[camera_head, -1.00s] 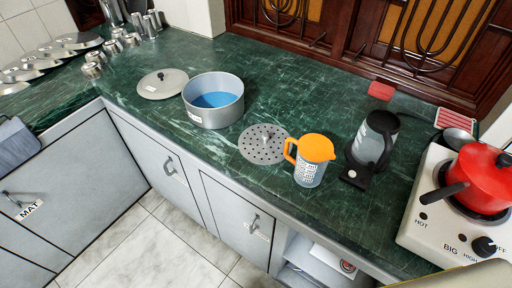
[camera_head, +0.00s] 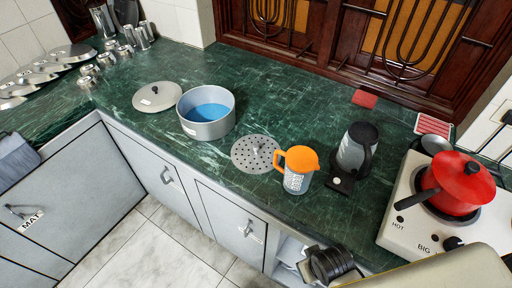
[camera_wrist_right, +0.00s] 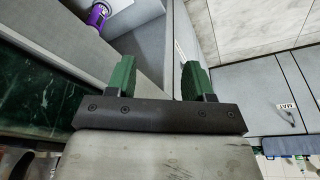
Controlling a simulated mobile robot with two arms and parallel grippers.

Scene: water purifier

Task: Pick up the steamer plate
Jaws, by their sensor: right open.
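The steamer plate (camera_head: 240,157) is a round grey disc with many small holes and a small knob in the middle. It lies flat on the green marble counter near the front edge, between the pot and the orange-lidded jug. My right gripper (camera_wrist_right: 157,77) is open and empty in the right wrist view, with its two green fingers wide apart. In the head view, my right arm comes in at the lower right, and its dark end is by the counter's front edge, apart from the plate. The plate does not show in the right wrist view. My left gripper is not in view.
A grey pot (camera_head: 207,128) with blue inside and its lid (camera_head: 157,96) are left of the plate. An orange-lidded jug (camera_head: 297,178) stands close on its right, then a dark kettle (camera_head: 354,148). A red pot (camera_head: 458,180) sits on the stove. Counter behind the plate is clear.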

